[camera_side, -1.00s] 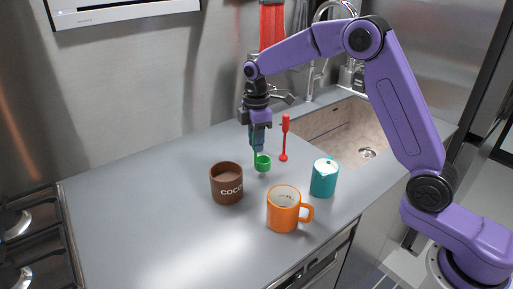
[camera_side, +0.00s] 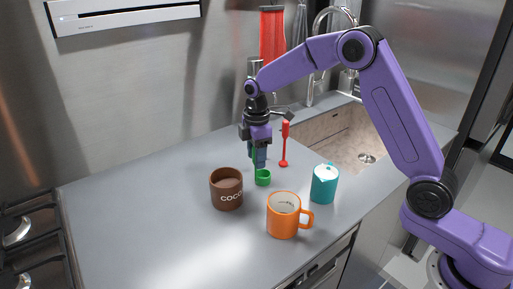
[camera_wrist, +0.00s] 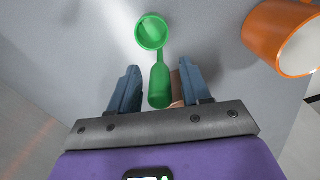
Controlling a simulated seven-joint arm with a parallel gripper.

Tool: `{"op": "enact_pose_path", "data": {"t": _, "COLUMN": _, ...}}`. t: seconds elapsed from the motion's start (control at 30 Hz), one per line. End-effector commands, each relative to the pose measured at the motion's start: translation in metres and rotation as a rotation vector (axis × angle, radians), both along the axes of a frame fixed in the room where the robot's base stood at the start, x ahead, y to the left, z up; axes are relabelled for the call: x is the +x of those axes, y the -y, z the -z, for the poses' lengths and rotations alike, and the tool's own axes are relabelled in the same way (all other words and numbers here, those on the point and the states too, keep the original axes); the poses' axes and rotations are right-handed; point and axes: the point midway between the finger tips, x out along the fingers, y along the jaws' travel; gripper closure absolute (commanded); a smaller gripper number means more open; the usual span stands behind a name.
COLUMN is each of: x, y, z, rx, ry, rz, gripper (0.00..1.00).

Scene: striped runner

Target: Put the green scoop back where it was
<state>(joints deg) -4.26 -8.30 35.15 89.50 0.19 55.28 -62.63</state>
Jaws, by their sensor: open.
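The green scoop (camera_side: 263,178) has its cup low at the counter, behind and right of the brown cocoa container (camera_side: 226,190). Its handle rises toward my gripper (camera_side: 258,164). In the wrist view the scoop's handle (camera_wrist: 160,85) lies between the two blue fingers of my gripper (camera_wrist: 159,68), with visible gaps, and its cup (camera_wrist: 152,32) is beyond the fingertips. My gripper is open around the handle. I cannot tell exactly how the cup meets the counter.
An orange mug (camera_side: 283,216) stands in front, also at upper right in the wrist view (camera_wrist: 287,38). A teal container (camera_side: 325,184) stands to the right, and a red utensil (camera_side: 285,145) behind. The sink (camera_side: 345,140) is at the back right. The counter's left side is clear.

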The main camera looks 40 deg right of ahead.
Motion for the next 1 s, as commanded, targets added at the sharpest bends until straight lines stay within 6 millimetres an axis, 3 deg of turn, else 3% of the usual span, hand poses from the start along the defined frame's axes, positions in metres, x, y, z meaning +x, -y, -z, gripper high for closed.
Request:
{"op": "enact_pose_path", "data": {"t": 0.17, "x": 0.001, "y": 0.000, "z": -0.018, "rx": 0.001, "ry": 0.005, "rz": 0.000, "gripper": 0.52}}
{"op": "enact_pose_path", "data": {"t": 0.6, "x": 0.001, "y": 0.000, "z": -0.101, "rx": 0.001, "ry": 0.004, "rz": 0.000, "gripper": 0.52}}
{"op": "enact_pose_path", "data": {"t": 0.8, "x": 0.000, "y": 0.000, "z": -0.119, "rx": 0.000, "ry": 0.002, "rz": 0.000, "gripper": 0.52}}
{"op": "enact_pose_path", "data": {"t": 1.0, "x": 0.000, "y": 0.000, "z": -0.122, "rx": 0.000, "ry": 0.000, "rz": 0.000, "gripper": 0.52}}
